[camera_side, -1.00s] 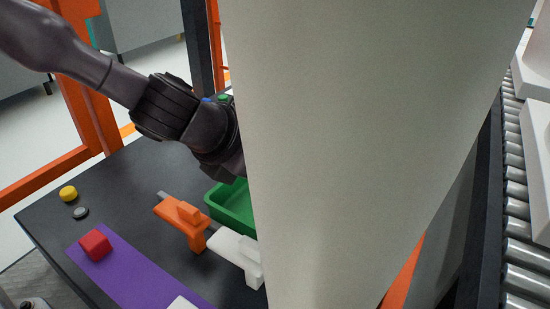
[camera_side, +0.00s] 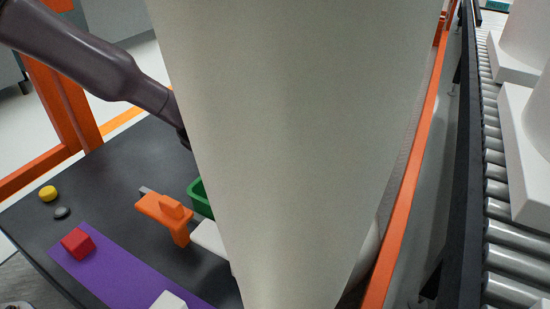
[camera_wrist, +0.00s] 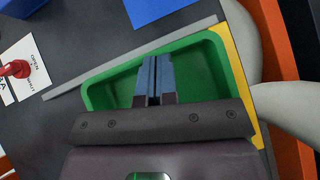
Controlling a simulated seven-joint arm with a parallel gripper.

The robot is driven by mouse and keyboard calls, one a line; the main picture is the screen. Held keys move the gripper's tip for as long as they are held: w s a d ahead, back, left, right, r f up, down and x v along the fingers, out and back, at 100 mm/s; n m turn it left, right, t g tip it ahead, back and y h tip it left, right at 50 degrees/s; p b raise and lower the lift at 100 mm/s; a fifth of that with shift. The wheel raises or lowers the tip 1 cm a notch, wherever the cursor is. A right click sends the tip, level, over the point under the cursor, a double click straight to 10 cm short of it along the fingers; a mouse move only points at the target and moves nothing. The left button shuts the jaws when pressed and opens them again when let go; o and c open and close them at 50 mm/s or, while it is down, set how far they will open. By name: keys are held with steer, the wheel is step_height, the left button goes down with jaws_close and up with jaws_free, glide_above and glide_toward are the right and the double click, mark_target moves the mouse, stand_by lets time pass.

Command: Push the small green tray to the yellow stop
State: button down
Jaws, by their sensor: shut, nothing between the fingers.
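The small green tray (camera_wrist: 103,90) shows in the wrist view, tilted in the picture, with its near side hidden by my gripper. Only its left corner (camera_side: 200,197) shows in the side view; a large pale column hides the rest. The yellow stop (camera_wrist: 236,84) is a strip along the tray's right end in the wrist view. The tray's right end appears to lie against it, with no clear gap. My gripper (camera_wrist: 155,62) is shut and empty, its blue-grey fingertips over or inside the tray, close to the far wall. In the side view the column hides my gripper.
A grey rail (camera_wrist: 70,84) runs along the tray's far side. The pale column (camera_side: 300,130) blocks the side view's middle. An orange fixture (camera_side: 163,213) and a red cube (camera_side: 77,242) on a purple mat (camera_side: 125,268) stand left.

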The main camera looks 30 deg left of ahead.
steer(key=shift+w+d, duration=0.15)
steer(key=shift+w, duration=0.45)
steer(key=shift+s, duration=0.1)
